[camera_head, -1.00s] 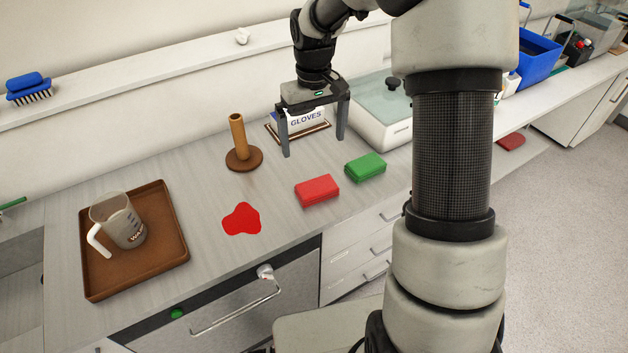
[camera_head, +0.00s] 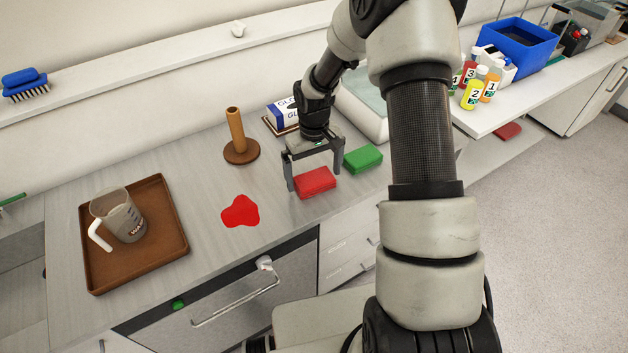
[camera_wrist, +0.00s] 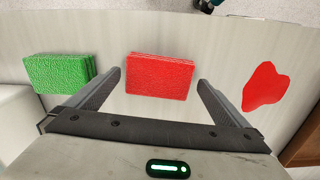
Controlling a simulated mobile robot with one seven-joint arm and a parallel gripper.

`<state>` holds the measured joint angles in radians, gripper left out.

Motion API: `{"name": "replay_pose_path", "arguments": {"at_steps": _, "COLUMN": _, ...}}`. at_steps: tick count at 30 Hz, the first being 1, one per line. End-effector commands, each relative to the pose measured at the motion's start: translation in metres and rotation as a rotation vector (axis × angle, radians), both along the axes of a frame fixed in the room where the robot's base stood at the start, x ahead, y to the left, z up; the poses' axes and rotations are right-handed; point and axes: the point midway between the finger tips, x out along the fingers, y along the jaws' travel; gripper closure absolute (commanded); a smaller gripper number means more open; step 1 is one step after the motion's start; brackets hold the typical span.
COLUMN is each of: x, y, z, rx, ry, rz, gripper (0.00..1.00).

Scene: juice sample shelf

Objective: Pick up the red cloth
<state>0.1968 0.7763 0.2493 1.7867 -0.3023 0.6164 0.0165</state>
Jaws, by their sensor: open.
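The red cloth (camera_head: 315,182) is a folded, textured block lying on the grey counter. It also shows in the wrist view (camera_wrist: 160,76), between and beyond the fingers. My gripper (camera_head: 316,182) is open and empty, with one finger at each side of the red cloth in the head view. I cannot tell whether the fingers touch it. The green cloth (camera_head: 362,158) lies just right of the gripper in the head view, and at the left in the wrist view (camera_wrist: 62,73).
A flat red spill (camera_head: 240,211) lies left of the red cloth. A brown tray (camera_head: 170,255) holds a measuring jug (camera_head: 122,218). A wooden stand (camera_head: 238,140) and a glove box (camera_head: 284,110) stand behind. Numbered bottles (camera_head: 472,95) are at the right. The counter's front edge is close.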

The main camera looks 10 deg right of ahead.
Motion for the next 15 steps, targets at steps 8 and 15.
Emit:
{"name": "replay_pose_path", "arguments": {"at_steps": 8, "x": 0.0002, "y": -0.0003, "z": -0.0055, "rx": -0.001, "ry": 0.0, "rz": 0.0, "gripper": 0.0}}
{"name": "replay_pose_path", "arguments": {"at_steps": 15, "x": 0.0002, "y": -0.0003, "z": -0.0052, "rx": -0.001, "ry": 0.0, "rz": 0.0, "gripper": 0.36}}
